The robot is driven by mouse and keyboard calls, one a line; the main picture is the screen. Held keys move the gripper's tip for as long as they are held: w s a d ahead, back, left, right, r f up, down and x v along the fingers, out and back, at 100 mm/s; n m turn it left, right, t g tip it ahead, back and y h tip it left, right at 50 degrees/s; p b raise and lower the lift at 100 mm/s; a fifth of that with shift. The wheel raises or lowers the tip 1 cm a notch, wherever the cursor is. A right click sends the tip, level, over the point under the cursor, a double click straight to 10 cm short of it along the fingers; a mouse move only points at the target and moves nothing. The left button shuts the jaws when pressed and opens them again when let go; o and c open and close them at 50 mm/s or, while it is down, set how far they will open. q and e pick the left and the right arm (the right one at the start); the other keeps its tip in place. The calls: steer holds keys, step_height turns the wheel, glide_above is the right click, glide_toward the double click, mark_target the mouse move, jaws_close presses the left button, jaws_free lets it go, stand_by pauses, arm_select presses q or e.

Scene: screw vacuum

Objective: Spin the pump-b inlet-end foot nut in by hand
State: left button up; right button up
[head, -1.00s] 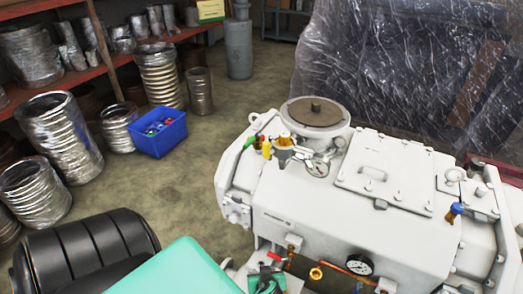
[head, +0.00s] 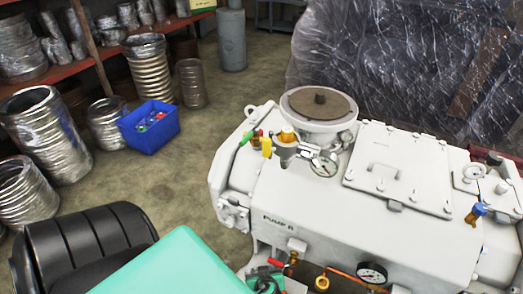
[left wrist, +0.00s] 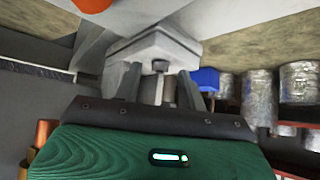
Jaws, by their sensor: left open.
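The white pump (head: 330,225), with lettering that appears to read PUMP B, fills the lower right of the head view. In the left wrist view, a white foot-like block (left wrist: 155,45) has a small dark bolt or nut end (left wrist: 160,66) at its near face. My left gripper (left wrist: 160,88) is open, its two grey fingers on either side of a short grey cylindrical piece just in front of that end. I cannot tell whether the fingers touch it. In the head view my teal left arm hides the floor at the pump's lower left.
Copper pipework (head: 345,277) and a pressure gauge (head: 372,273) sit low on the pump's front. A blue bin (head: 150,127) stands on the floor among silver ducts (head: 45,135). A plastic-wrapped load (head: 400,65) stands behind the pump. Open floor lies left of the pump.

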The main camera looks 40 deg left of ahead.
arm_select(q)
steer(key=shift+f, duration=0.1)
arm_select(e)
steer(key=shift+w+a+r, duration=0.1)
steer(key=shift+r, duration=0.2)
arm_select(q)
jaws_close()
steer(key=shift+a, duration=0.1)
